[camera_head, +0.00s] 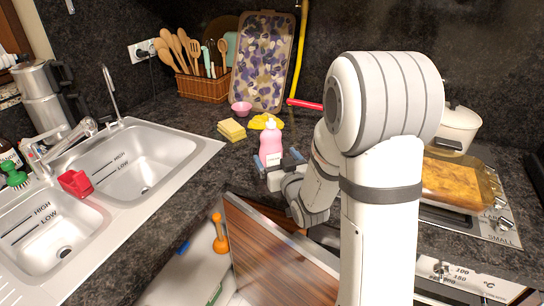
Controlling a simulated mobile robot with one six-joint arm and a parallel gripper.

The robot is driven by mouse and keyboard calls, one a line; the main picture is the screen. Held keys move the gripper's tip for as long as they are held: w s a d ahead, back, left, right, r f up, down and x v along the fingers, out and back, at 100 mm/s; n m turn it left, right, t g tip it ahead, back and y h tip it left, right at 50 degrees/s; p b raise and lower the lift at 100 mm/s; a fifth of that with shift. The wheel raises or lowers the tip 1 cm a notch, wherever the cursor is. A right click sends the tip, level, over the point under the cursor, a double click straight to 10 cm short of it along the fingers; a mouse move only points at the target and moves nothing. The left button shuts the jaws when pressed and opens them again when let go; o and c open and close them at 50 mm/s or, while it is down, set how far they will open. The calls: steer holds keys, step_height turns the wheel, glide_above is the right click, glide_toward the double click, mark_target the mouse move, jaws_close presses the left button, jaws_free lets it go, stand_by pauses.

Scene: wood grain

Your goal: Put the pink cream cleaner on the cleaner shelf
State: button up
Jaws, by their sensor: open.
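The pink cream cleaner, a pink bottle with a pale cap (271,138), stands upright on the dark counter behind the sink's right side. My gripper (277,159) is low at the bottle's near side, with its blue-grey fingers spread apart. The bottle's lower part shows between or just behind the fingers; I cannot tell whether they touch it. Much of that interior is hidden.
An open wooden cabinet door (268,252) juts out below the counter. A double sink (205,147) lies left; a baking dish (452,184) and pot (455,128) are right.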

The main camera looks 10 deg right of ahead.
mark_target(269, 141)
steer(key=shift+w+a, duration=0.15)
steer(key=shift+w, duration=0.25)
steer(key=w+p, duration=0.1)
steer(key=w, duration=0.3)
steer(key=w+a+p, duration=0.1)
steer(key=w, duration=0.2)
steer(key=shift+r+p, duration=0.35)
steer(key=shift+d, duration=0.1)
steer(key=shift+c, duration=0.2)
steer(key=c, duration=1.3)
steer(key=shift+r, duration=0.1)
steer(key=shift+c, duration=0.8)
